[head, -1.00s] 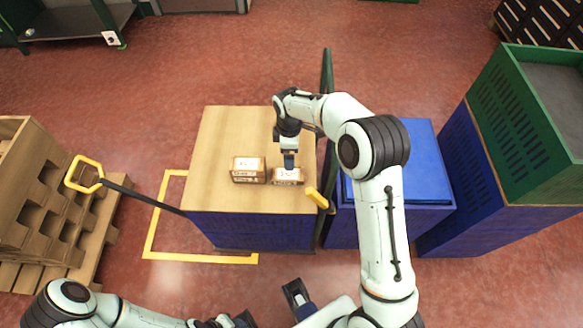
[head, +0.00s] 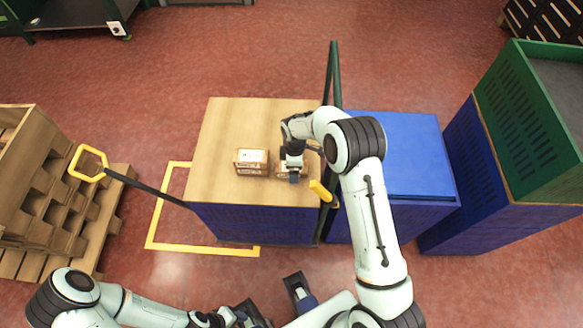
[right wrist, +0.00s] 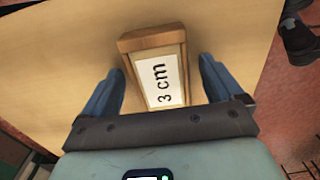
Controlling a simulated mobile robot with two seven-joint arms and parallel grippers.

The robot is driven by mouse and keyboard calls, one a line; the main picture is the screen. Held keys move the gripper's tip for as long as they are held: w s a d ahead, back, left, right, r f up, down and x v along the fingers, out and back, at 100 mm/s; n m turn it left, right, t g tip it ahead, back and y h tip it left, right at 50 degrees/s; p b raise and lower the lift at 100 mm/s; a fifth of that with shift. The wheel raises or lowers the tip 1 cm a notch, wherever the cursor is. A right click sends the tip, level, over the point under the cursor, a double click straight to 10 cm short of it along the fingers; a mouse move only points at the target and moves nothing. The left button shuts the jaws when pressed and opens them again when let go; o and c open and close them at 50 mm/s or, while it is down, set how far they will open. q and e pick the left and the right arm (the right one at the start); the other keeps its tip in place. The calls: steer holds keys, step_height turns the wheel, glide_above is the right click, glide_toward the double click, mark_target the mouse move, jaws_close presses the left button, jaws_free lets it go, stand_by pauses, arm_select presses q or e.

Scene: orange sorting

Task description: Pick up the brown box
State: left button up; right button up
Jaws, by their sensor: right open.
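Two small brown boxes with white labels sit side by side on the wooden top (head: 225,130) in the head view. The left brown box (head: 251,168) is fully visible. The right brown box (head: 281,171) is partly hidden by my right gripper (head: 294,174). In the right wrist view, a brown box (right wrist: 155,42) labelled "3 cm" lies between the two spread fingers of my right gripper (right wrist: 160,86), with gaps on both sides. My left arm (head: 150,309) is low at the left; its gripper is unclear at the bottom edge.
A dark green post (head: 333,75) and a yellow handle (head: 323,192) stand close right of the boxes. A blue bin (head: 425,150) is beyond them, with a green crate (head: 525,110) farther right. Wooden pallets (head: 60,205) are at left. The back of the wooden top is clear.

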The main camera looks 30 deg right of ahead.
steer(key=shift+c, duration=0.3)
steer(key=c, duration=1.1)
